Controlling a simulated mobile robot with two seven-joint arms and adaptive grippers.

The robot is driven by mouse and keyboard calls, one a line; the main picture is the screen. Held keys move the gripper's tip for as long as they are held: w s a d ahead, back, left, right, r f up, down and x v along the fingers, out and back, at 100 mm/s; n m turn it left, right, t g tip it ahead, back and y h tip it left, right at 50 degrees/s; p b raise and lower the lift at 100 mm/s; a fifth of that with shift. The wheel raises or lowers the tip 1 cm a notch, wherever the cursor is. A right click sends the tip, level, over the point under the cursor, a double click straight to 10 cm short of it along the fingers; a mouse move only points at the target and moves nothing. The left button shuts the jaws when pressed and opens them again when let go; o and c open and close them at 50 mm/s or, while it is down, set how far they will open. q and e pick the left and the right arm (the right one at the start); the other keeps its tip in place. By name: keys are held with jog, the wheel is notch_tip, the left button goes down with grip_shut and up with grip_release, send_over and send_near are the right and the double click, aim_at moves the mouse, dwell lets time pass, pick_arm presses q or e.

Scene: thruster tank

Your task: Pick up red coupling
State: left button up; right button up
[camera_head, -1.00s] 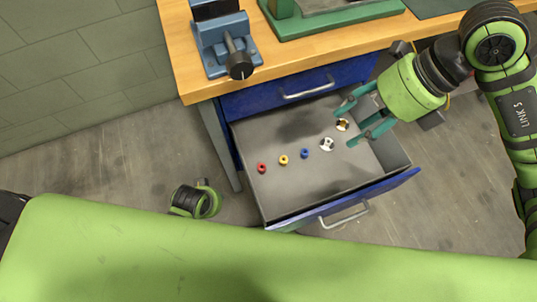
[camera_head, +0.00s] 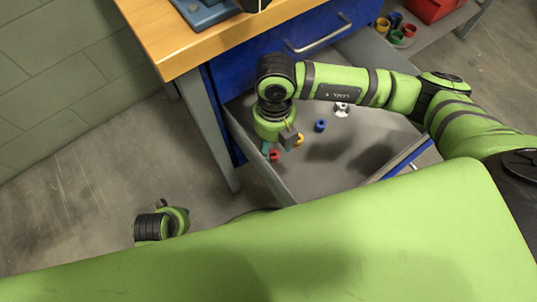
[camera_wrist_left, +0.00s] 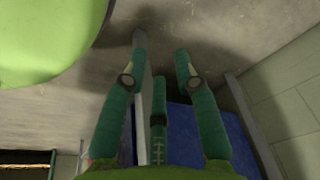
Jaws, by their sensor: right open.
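The red coupling (camera_head: 274,156) lies on the floor of the open drawer (camera_head: 282,184), near its left end. My right gripper (camera_head: 272,149) points down right at the red coupling, its teal fingers open and partly hidden by the wrist. I cannot tell whether the fingers touch it. My left gripper (camera_wrist_left: 160,50) is open and empty in the left wrist view, with its fingers spread.
A yellow coupling (camera_head: 299,139) is close beside the right gripper. A blue coupling (camera_head: 320,126) and a white part (camera_head: 342,109) lie further right in the drawer. The wooden bench (camera_head: 185,42) stands behind. Coloured cups (camera_head: 395,36) and a red box (camera_head: 432,8) are at top right.

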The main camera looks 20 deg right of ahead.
aim_at(274, 154)
jog(key=f, duration=0.4)
jog(key=shift+s+f+b, duration=0.15)
jog(key=shift+s+b, duration=0.2)
jog(key=shift+b, duration=0.05)
grip_shut()
pick_arm(q)
jog(key=r, duration=0.2)
jog(key=shift+w+r, duration=0.2)
jog(key=shift+r, duration=0.1)
